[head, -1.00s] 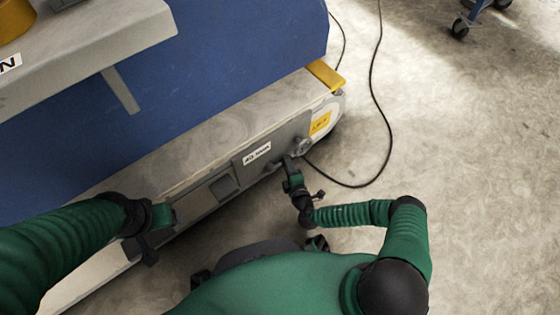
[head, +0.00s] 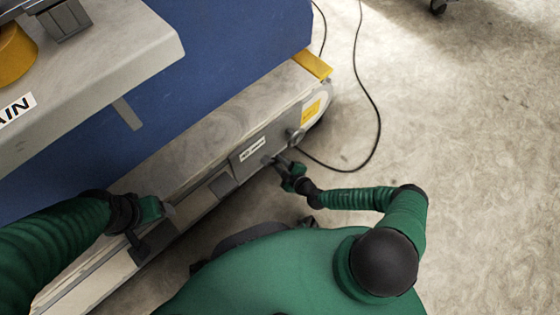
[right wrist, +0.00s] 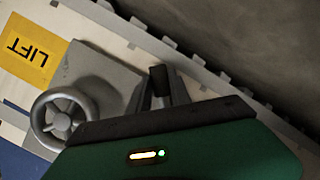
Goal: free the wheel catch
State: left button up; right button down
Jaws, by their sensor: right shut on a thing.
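The wheel catch (right wrist: 158,78) shows in the right wrist view as a small dark knob beside the grey handwheel (right wrist: 62,118). My right gripper (right wrist: 165,92) is shut on it, and its fingers hide part of it. In the head view the right gripper (head: 274,162) is at the side of the long grey base, just left of and below the handwheel (head: 297,137). My left gripper (head: 168,210) is by the same side, further left; its jaws are too unclear to tell.
A yellow LIFT label (right wrist: 29,52) is near the handwheel. A white label (head: 252,149) is on the base's side (head: 220,186). A grey overhanging slab (head: 110,75) is at upper left. A black cable (head: 378,125) lies on the floor, which is clear at right.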

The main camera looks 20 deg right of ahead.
pick_arm(q)
jog(key=shift+f, duration=0.1)
pick_arm(e)
jog(key=shift+s+f, duration=0.1)
jog(key=shift+f, duration=0.1)
jog(key=c, duration=1.2)
grip_release()
jog(key=shift+r, duration=0.1)
